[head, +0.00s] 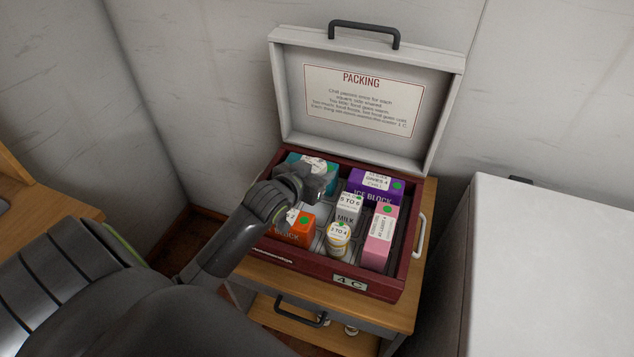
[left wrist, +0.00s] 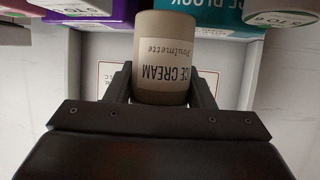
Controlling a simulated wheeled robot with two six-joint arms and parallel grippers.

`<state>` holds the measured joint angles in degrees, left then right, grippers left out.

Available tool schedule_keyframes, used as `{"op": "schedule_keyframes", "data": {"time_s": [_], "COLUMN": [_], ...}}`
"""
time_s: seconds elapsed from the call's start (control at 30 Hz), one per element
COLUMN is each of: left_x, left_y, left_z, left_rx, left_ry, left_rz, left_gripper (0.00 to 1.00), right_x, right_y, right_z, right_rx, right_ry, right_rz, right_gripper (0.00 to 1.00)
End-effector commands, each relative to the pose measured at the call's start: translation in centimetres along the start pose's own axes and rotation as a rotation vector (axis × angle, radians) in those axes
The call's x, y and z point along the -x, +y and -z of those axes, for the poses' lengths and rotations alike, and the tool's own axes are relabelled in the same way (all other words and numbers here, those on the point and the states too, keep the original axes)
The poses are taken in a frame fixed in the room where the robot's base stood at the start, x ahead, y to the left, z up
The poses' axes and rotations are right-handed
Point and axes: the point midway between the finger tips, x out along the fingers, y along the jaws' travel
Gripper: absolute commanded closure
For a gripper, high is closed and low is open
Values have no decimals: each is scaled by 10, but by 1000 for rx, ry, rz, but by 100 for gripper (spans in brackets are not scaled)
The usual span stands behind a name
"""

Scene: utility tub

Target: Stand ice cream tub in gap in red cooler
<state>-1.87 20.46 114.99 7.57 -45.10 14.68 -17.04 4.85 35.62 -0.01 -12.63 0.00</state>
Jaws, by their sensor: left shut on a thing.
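The red cooler (head: 310,274) stands open on a wooden stand, with several packed items inside. My left gripper (head: 312,183) is over the back left part of the cooler in the head view. It is shut on the ice cream tub (left wrist: 165,62), a beige cylinder with "ICE CREAM" lettering that appears upside down in the left wrist view. In the head view my gripper and arm hide most or all of the tub, and they cover part of the cooler's inside, so I cannot tell whether the tub touches the floor. My right gripper is not in view.
Inside the cooler are a teal ice block (head: 293,157), a purple ice block (head: 369,190), an orange block (head: 299,231), a milk carton (head: 347,212), a small jar (head: 338,241) and a pink carton (head: 379,243). The raised lid (head: 440,112) stands behind. A white cabinet (head: 550,260) is at right.

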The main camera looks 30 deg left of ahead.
Motion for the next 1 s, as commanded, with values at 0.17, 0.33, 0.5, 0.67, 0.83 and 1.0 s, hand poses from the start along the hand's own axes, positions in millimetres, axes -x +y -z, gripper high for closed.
{"op": "schedule_keyframes", "data": {"time_s": [0.17, 0.33, 0.5, 0.67, 0.83, 1.0], "left_x": [-9, -10, -10, -12, -14, -15], "left_y": [0, 0, 0, 0, 0, 0], "left_z": [-23, -25, -26, -31, -36, -37], "left_rx": [2, -1, -1, -1, -1, -1], "left_ry": [-3, 1, 0, -1, 0, -1], "left_rz": [0, 0, 0, 0, 0, 0], "left_gripper": [78, 78, 78, 78, 78, 48], "right_x": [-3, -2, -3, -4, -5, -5], "right_y": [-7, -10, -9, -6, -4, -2], "right_z": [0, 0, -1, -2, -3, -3], "right_rx": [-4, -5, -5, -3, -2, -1], "right_ry": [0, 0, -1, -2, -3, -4], "right_rz": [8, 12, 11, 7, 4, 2], "right_gripper": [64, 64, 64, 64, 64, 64]}}
